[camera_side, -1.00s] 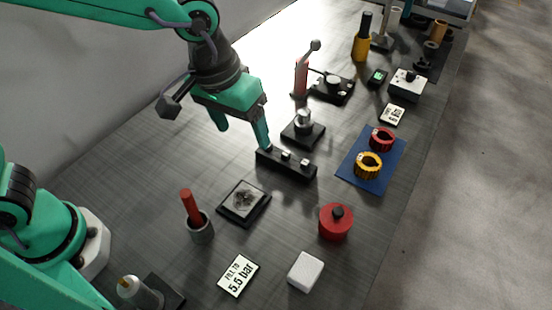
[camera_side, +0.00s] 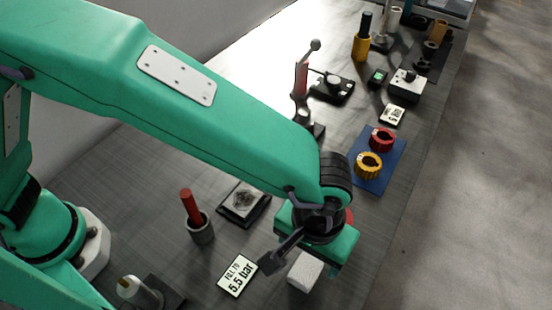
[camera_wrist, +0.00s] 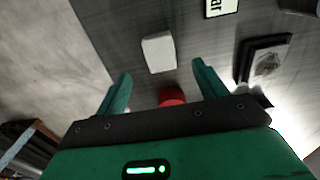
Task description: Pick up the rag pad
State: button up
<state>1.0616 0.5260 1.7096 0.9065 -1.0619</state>
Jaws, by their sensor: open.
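The rag pad, a small white textured block (camera_side: 305,271), lies on the dark bench near the front of the side view. It also shows in the wrist view (camera_wrist: 158,53), a little beyond the fingertips and roughly centred between them. My gripper (camera_wrist: 161,78) is open and empty, with its two green fingers spread apart. In the side view my gripper (camera_side: 320,258) is above and just behind the pad, and its fingertips are mostly hidden. I see no contact between fingers and pad.
A red round container (camera_wrist: 172,96) is close behind the pad, partly hidden by my gripper. A "5.5 bar" card (camera_side: 238,276) lies left of the pad. A black tray with a grey patch (camera_side: 243,203) and a cup with a red stick (camera_side: 200,229) stand further left.

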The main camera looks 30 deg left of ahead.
aim_at(306, 270)
jog(key=shift+f, duration=3.9)
jog(key=c, duration=1.1)
jog(key=shift+o, duration=0.2)
jog(key=shift+r, duration=0.15)
notch_tip(306, 270, up, 10)
jog(key=shift+f, duration=0.1)
